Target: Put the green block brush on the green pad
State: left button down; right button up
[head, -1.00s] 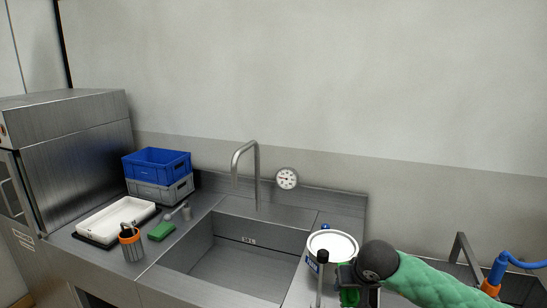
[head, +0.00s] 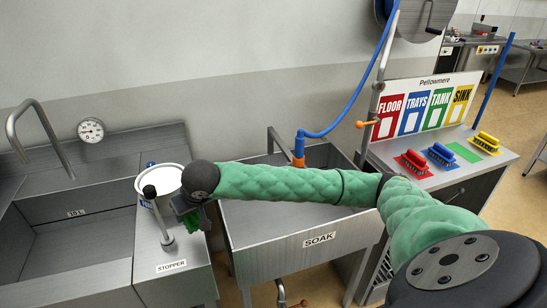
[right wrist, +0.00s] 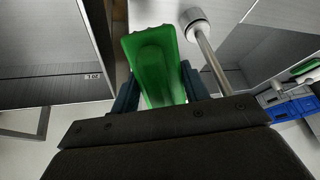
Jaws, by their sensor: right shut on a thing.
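The green block brush (right wrist: 155,62) is held between the jaws of my right gripper (right wrist: 158,92) in the right wrist view. In the head view my right gripper (head: 188,212) is above the counter strip between the two sinks, beside a white tub; only a little of the green brush (head: 192,221) shows below it. The green pad (head: 463,152) lies bare on the steel shelf at the right, between the blue brush (head: 440,153) and the yellow brush (head: 487,141). My left gripper is not in view.
A black-topped stopper rod (head: 163,218) stands close to my right gripper, by the white tub (head: 162,181). The soak sink (head: 290,213) lies between gripper and shelf. A blue hose (head: 355,105) hangs over it. A red brush (head: 413,161) sits on the shelf before the coloured board (head: 425,108).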

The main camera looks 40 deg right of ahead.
aim_at(463, 152)
jog(key=k+l, duration=0.15)
jog(key=l, duration=0.3)
jog(key=k+l, duration=0.1)
jog(key=l, duration=0.4)
jog(key=k+l, duration=0.15)
jog(key=l, duration=0.3)
jog(key=k+l+z, duration=0.1)
jog(key=l, duration=0.4)
jog(key=k+l, duration=0.15)
jog(key=l, duration=0.3)
jog(key=k+l, duration=0.1)
jog(key=l, duration=0.4)
jog(key=k+l, duration=0.1)
jog(key=l, duration=0.4)
jog(key=z, duration=0.05)
